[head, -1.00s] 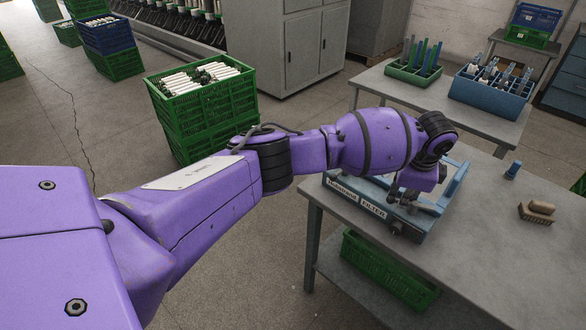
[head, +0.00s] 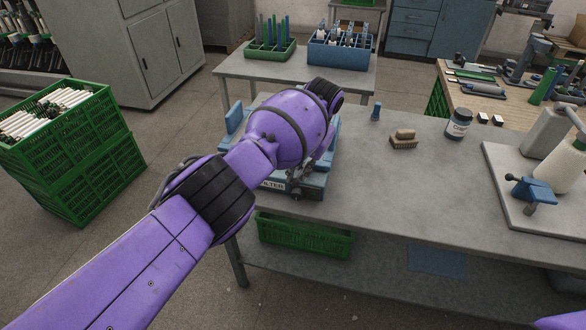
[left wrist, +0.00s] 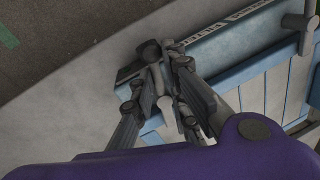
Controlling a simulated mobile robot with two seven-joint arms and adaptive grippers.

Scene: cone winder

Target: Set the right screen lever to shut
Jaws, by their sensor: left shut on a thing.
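The blue filter unit (head: 310,183) sits on the near left part of the grey table, with "FILTER" lettering on its front. My left arm reaches over it and hides much of its top. My left gripper (head: 298,186) is low at the unit's front right corner. In the left wrist view, the left gripper's fingers (left wrist: 165,82) are closed around the right screen lever (left wrist: 150,52) beside the "FILTER" label; the fingers hide part of it, so I cannot tell its setting. The other lever (left wrist: 298,20) stands apart at the upper right. My right gripper is out of view.
On the grey table (head: 390,210) are a small blue piece (head: 376,111), a brush (head: 404,138), a dark jar (head: 459,123) and, at right, a plate with a winding fixture (head: 530,190). A green crate (head: 305,236) is below. The table's middle is clear.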

